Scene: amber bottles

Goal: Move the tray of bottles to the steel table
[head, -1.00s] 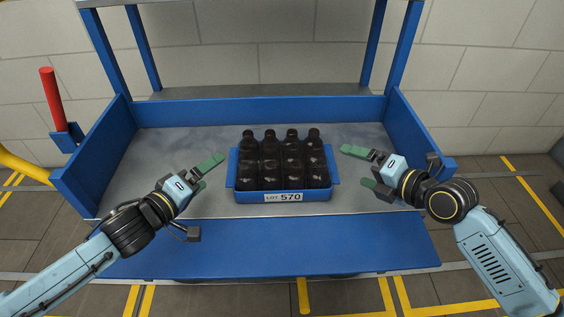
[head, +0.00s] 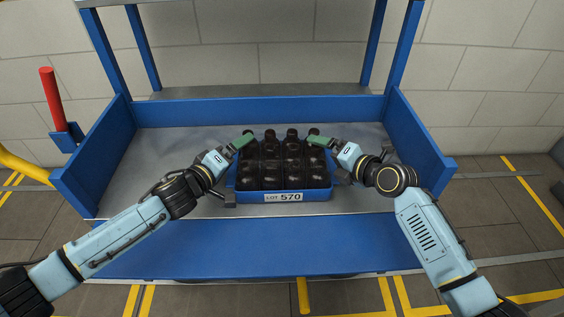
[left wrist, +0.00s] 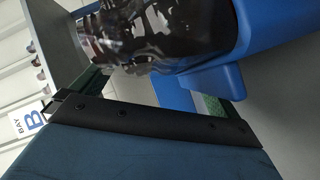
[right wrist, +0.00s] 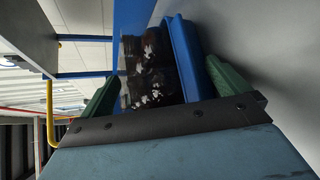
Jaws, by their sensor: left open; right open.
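The blue tray (head: 310,196) labelled LOT 570 stands level on the grey deck of a blue cart and holds several dark bottles (head: 270,165) in rows. My left gripper (head: 241,158) is open at the tray's left end, with one green finger over the bottles' side. In the left wrist view the tray's end (left wrist: 212,84) lies between the spread fingers. My right gripper (head: 324,156) is open at the right end. The right wrist view shows the tray wall (right wrist: 188,60) between its fingers. Lower fingers are partly hidden in the head view. I cannot identify a steel table.
The cart's grey deck (head: 180,145) is bare around the tray. Blue side walls (head: 92,160), a back rail (head: 260,111) and uprights bound it; a blue front panel (head: 270,248) lies low. A red post (head: 51,98) stands at the left.

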